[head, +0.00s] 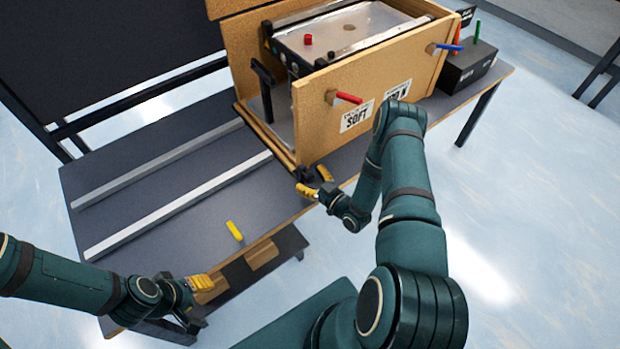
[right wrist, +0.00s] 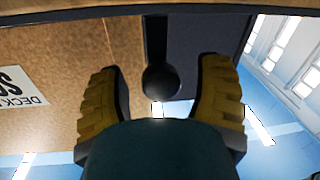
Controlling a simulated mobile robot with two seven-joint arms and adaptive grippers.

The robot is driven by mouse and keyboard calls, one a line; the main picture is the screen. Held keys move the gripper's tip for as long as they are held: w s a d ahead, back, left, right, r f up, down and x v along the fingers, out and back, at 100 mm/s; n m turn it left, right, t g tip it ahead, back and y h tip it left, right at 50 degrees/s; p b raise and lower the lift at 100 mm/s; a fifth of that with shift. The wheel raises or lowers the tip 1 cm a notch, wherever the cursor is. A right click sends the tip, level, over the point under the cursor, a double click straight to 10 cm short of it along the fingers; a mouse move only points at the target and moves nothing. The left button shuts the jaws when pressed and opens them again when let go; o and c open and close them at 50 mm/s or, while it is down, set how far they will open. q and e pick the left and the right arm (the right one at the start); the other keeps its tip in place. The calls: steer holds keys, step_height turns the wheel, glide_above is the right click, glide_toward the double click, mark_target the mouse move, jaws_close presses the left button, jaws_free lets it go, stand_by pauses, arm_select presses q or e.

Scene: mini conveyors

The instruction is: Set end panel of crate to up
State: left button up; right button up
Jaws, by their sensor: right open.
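The wooden crate (head: 318,123) stands on the far part of the grey table, with a "SOFT" label on its near side. At its left end, a low wooden edge (head: 268,143) runs across the opening; I take it for the lowered end panel. My right gripper (head: 316,182) is open at the crate's near lower corner. In the right wrist view, its yellow-padded fingers (right wrist: 165,97) stand apart on either side of a black ball knob (right wrist: 161,82) on a dark rod. Contact cannot be told. My left gripper (head: 196,296) is low at the table's front edge, its opening unclear.
Two metal rails (head: 180,205) run along the table towards the crate. A yellow peg (head: 234,230) stands near the front edge. A red handle (head: 348,97) and a blue handle (head: 448,47) stick out of the crate's side. A black box (head: 466,67) sits beyond.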

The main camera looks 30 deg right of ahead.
jaws_close()
step_height(320, 180, up, 9)
steer(key=p, duration=0.5)
steer(key=shift+w, duration=0.1)
step_height(320, 180, up, 25)
steer(key=p, duration=1)
steer(key=shift+f, duration=0.2)
jaws_free()
steer(key=shift+f, duration=0.15)
